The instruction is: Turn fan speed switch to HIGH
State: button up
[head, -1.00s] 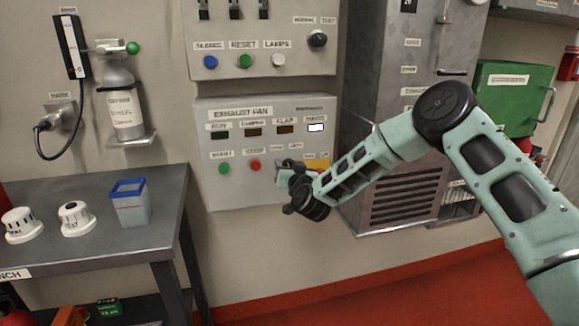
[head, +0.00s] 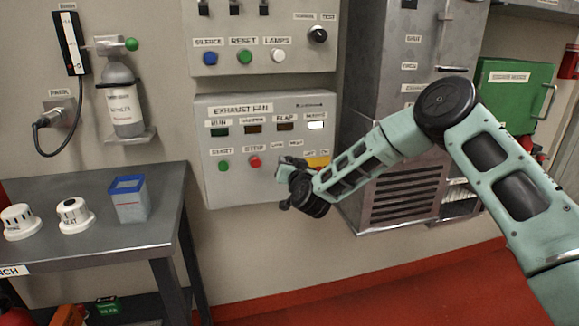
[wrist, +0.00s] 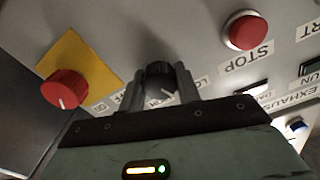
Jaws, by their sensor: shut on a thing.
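The exhaust fan panel (head: 262,192) is a light grey box on the wall, with a row of small indicator windows, a green START button (head: 223,166) and a red STOP button (head: 254,161). My gripper (head: 285,168) is at the panel's lower right in the head view and hides the switch there. In the wrist view my gripper (wrist: 160,82) is shut on a small black knob (wrist: 158,70) with a light pointer line. LOW and other labels beside it are partly covered, so the setting cannot be read.
A red knob (wrist: 65,89) on a yellow plate sits left of my gripper in the wrist view, close by. The STOP button (wrist: 244,30) is to the right. A grey cabinet (head: 400,150) stands right of the panel, a bench (head: 100,237) left.

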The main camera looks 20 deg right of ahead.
jog(key=m+b, duration=0.1)
jog(key=m, duration=0.1)
jog(key=m+b, duration=0.1)
jog(key=m, duration=0.1)
jog(key=m+b, duration=0.2)
jog(key=shift+f, duration=0.25)
jog(key=m+b, duration=0.2)
jog(key=m, duration=0.2)
jog(key=shift+r+m+b, duration=0.1)
jog(key=shift+m+b, duration=0.2)
jog(key=shift+b, duration=0.05)
jog(key=o, duration=1)
jog(key=shift+c, duration=0.2)
jog(key=shift+r, duration=0.1)
jog(key=s, duration=1.7)
jog(key=shift+s, duration=0.25)
